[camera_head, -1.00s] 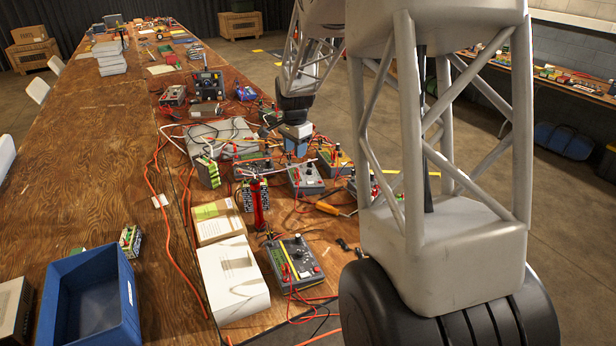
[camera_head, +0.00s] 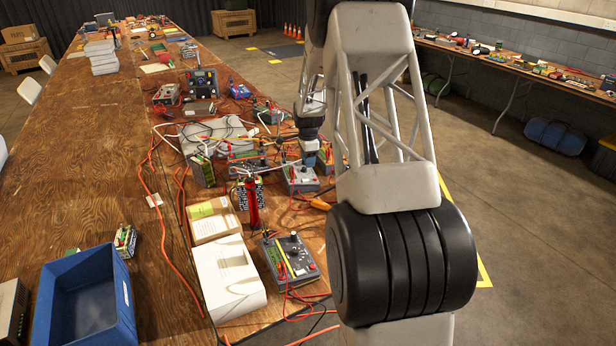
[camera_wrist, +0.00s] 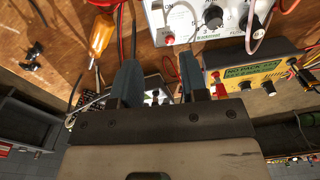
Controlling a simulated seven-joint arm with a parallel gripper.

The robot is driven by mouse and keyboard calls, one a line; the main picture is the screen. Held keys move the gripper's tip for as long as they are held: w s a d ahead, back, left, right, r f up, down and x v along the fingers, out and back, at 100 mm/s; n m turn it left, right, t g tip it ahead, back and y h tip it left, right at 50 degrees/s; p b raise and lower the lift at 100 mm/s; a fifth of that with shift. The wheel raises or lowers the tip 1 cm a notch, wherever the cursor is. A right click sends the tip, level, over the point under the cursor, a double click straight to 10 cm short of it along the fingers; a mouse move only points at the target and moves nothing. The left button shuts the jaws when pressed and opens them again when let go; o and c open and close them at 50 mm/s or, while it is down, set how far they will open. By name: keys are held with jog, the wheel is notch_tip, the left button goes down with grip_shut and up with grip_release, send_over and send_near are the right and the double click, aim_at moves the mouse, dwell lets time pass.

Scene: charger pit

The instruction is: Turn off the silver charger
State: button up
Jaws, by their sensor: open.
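A silver-faced charger (camera_wrist: 205,22) shows at the top of the wrist view. It has dark knobs, a red post at its lower left and "ON" lettering near its top. It looks to be the grey and white unit (camera_head: 300,178) near the table's right edge in the head view. My gripper (camera_wrist: 157,72) is open, with its two dark fingers apart and nothing clearly held between them. The fingertips are below the silver charger's front in the wrist view, and I see no contact. In the head view the jaws are hard to make out near the charger.
A yellow-faced charger (camera_wrist: 255,82) is close to the right of my fingers. An orange-handled tool (camera_wrist: 101,35) lies on the wood at the left. Cables cross the area. A white box (camera_head: 230,280) and blue bin (camera_head: 122,300) stand nearer on the table (camera_head: 80,200).

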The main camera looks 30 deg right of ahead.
aim_at(308, 180)
jog(key=shift+f, duration=0.15)
jog(key=shift+f, duration=3.75)
grip_shut()
